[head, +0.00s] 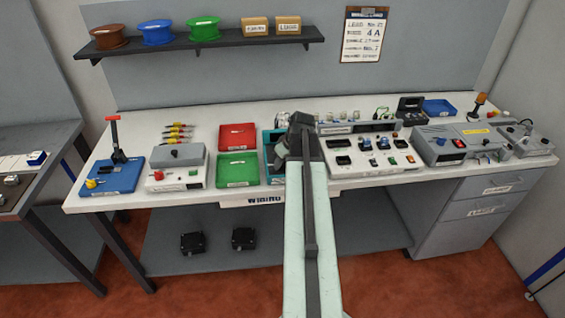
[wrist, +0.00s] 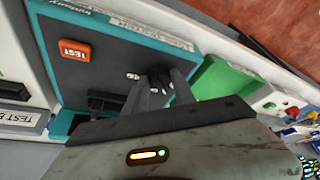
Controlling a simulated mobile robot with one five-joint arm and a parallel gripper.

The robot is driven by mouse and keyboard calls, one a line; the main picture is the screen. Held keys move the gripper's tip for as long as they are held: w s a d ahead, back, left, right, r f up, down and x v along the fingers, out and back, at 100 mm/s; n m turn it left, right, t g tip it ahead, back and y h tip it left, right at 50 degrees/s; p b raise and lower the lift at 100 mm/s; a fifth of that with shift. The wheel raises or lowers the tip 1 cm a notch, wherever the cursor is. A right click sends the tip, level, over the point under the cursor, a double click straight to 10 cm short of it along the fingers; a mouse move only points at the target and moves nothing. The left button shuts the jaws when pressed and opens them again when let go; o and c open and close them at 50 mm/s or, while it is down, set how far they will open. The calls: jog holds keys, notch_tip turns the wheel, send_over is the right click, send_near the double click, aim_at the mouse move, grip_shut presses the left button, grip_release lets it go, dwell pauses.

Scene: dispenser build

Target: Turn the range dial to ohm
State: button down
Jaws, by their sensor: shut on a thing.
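The teal tester (wrist: 68,122) with a dark face fills much of the wrist view. An orange TEST button (wrist: 75,50) sits on that face. My gripper (wrist: 163,82) is shut on the dark range dial (wrist: 157,72), with a finger on either side of it. Small white marks lie on both sides of the dial, too small to read. The dial's pointer is hidden by the fingers, so its setting cannot be told. In the head view, the teal tester (head: 268,158) is mostly hidden behind my arm.
A green tray (head: 237,170) and a red tray (head: 237,137) stand just left of the tester. A white panel with black switches (head: 370,157) stands to its right. A grey machine (head: 460,143) stands farther right.

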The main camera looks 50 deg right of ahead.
jog(key=m+h, duration=0.1)
jog(key=m, duration=0.1)
jog(key=m+h, duration=0.1)
jog(key=m, duration=0.2)
jog(key=shift+a+g, duration=0.2)
jog(key=shift+g, duration=0.2)
jog(key=shift+w+a+m+g+h, duration=0.1)
jog(key=shift+m+g+h, duration=0.2)
jog(key=shift+m, duration=0.9)
jog(key=shift+w+m+g+h, duration=0.15)
jog(key=shift+m+h, duration=0.25)
jog(key=shift+m, duration=0.8)
jog(key=shift+s, duration=0.1)
jog(key=c, duration=1)
grip_release()
jog(key=shift+c, duration=0.2)
jog(key=p+v, duration=0.7)
jog(key=v, duration=0.1)
